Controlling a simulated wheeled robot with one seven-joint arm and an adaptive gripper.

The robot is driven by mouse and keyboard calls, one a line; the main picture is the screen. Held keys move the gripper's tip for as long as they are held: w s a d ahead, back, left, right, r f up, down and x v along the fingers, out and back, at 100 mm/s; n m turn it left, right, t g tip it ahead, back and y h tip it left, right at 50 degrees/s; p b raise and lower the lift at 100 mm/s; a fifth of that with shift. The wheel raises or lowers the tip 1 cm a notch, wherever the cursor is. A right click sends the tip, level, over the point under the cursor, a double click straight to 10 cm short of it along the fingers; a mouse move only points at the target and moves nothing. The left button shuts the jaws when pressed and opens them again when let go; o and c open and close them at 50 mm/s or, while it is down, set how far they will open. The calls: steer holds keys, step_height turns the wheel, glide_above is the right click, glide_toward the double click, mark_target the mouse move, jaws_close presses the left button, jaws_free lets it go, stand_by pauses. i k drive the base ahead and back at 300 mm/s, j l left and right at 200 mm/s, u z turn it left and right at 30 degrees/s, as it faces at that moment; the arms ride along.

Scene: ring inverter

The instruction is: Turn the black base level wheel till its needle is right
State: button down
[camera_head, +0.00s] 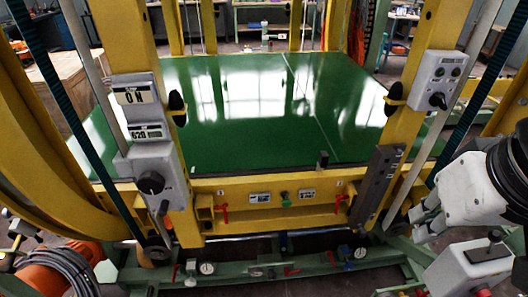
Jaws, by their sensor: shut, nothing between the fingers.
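My gripper (424,214) is at the right edge, its fingers pointing left and down. It looks shut and holds nothing. It hangs in front of the right side of the yellow frame, apart from the dials. Two small round white dials sit low on the green base, a left dial (207,268) and a right dial (360,253). Their needles are too small to read. Small dark fittings show beside the dials, but I cannot tell which is the black base level wheel. A larger black knob (151,182) is on the grey box at left.
A glossy green table (230,140) fills the yellow frame (260,186). Red handles (222,212) stick out along the front. A grey control box (435,80) is on the right post. A pale box with a black lever (468,268) stands below my gripper.

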mark_target(272, 276)
steer(key=u, duration=0.45)
steer(key=j+z, duration=0.15)
steer(key=j, duration=0.15)
steer(key=k, duration=0.6)
steer(key=i+l+u, duration=0.35)
steer(key=l, duration=0.4)
steer(key=i+l+u, duration=0.15)
steer(key=l, duration=0.3)
steer(key=k+j+z, duration=0.15)
steer(key=j, duration=0.2)
steer(key=k+j+z, duration=0.1)
steer(key=j, duration=0.3)
steer(key=k+j+z, duration=0.25)
steer(key=k+j, duration=0.2)
steer(key=j, duration=0.2)
